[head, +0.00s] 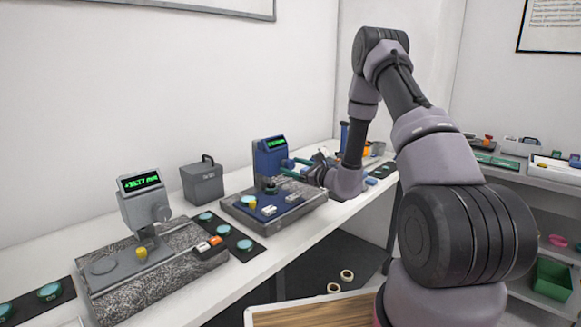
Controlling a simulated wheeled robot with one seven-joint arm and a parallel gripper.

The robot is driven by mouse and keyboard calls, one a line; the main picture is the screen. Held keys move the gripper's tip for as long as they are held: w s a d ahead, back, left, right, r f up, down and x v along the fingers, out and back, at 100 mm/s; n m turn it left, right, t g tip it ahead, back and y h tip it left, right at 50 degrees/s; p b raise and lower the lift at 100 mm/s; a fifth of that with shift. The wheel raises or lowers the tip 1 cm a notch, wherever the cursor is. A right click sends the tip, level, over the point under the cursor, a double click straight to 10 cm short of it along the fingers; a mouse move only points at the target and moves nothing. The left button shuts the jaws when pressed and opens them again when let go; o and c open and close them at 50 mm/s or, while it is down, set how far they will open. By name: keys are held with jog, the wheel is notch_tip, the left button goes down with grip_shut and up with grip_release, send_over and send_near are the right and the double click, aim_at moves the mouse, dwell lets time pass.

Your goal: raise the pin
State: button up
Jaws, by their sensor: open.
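My gripper (287,168) comes in from the right at the blue gauge (268,155). Its two greenish fingers are apart, with their tips close to the gauge's right side, below the lit green readout. I cannot tell whether they touch it. A grey gauge (143,205) with a lit readout stands on a speckled stone base (107,309) nearer to me. A pin cannot be made out clearly in either gauge; small parts near my fingers are hard to tell apart.
A dark strip (247,261) with several round teal discs lies between the two bases. A grey weight-like box (203,182) stands by the wall. Small items crowd the bench beyond my gripper. A side shelf (549,180) is at the right.

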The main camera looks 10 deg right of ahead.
jog(key=shift+w+a, duration=0.45)
jog(key=shift+w, duration=0.1)
grip_shut()
